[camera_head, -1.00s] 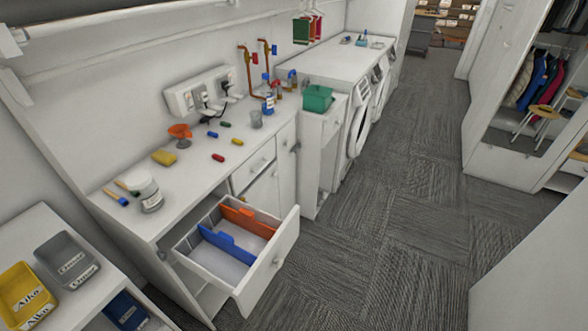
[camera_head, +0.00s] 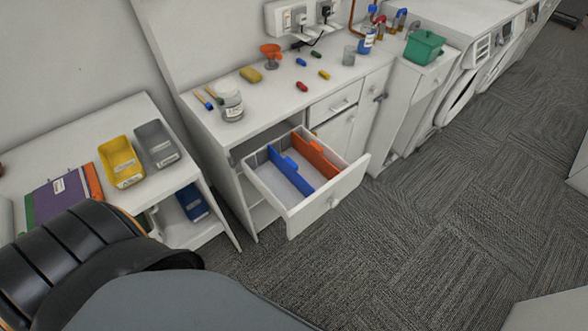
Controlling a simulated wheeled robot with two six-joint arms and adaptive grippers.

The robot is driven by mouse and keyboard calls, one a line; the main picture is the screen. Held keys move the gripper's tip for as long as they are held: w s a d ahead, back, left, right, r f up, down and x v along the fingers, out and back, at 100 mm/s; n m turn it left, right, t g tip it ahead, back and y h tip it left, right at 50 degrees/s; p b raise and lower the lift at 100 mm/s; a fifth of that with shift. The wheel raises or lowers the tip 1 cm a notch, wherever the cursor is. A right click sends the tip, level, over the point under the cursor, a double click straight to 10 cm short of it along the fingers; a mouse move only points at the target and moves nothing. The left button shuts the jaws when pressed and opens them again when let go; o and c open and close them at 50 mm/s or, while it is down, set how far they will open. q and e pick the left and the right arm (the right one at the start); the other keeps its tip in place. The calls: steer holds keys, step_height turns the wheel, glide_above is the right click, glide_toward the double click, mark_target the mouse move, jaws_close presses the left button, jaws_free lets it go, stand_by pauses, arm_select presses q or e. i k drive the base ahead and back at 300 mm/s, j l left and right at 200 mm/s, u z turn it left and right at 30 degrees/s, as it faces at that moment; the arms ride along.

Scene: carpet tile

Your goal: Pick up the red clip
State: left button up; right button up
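Two red clip-like pieces are candidates on the white counter (camera_head: 262,107). One small red piece (camera_head: 302,86) lies alone near the counter's front edge. Small blue (camera_head: 301,62), yellow (camera_head: 324,75) and dark green (camera_head: 296,45) pieces of like shape lie around it. An open drawer (camera_head: 337,203) with a blue divider (camera_head: 292,174) and an orange divider (camera_head: 316,158) juts out below the counter. Part of my own arm fills the lower left. Neither gripper's fingers show.
A jar (camera_head: 230,103), a yellow sponge (camera_head: 251,74) and an orange funnel-like item (camera_head: 271,54) stand on the counter. A side table holds a yellow bin (camera_head: 121,162) and a grey bin (camera_head: 157,143). The carpet (camera_head: 410,235) at right is clear.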

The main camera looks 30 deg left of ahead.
mark_target(300, 85)
steer(key=i+u, duration=0.1)
steer(key=u, duration=0.35)
steer(key=i+l+u, duration=0.1)
steer(key=u, duration=0.3)
steer(key=i+l+u, duration=0.1)
steer(key=u, duration=0.35)
steer(key=l+u, duration=0.25)
steer(key=u, duration=0.15)
steer(key=l+u, duration=0.2)
steer(key=u, duration=0.25)
steer(key=l+u, duration=0.2)
steer(key=u, duration=0.2)
steer(key=l+u, duration=0.1)
steer(key=l, duration=0.4)
steer(key=k+l+u, duration=0.1)
steer(key=l, duration=0.4)
steer(key=k+l+u, duration=0.15)
steer(key=l, duration=0.35)
steer(key=l+u, duration=0.1)
steer(key=l, duration=0.35)
steer(key=k+l+u, duration=0.1)
steer(key=l, duration=0.4)
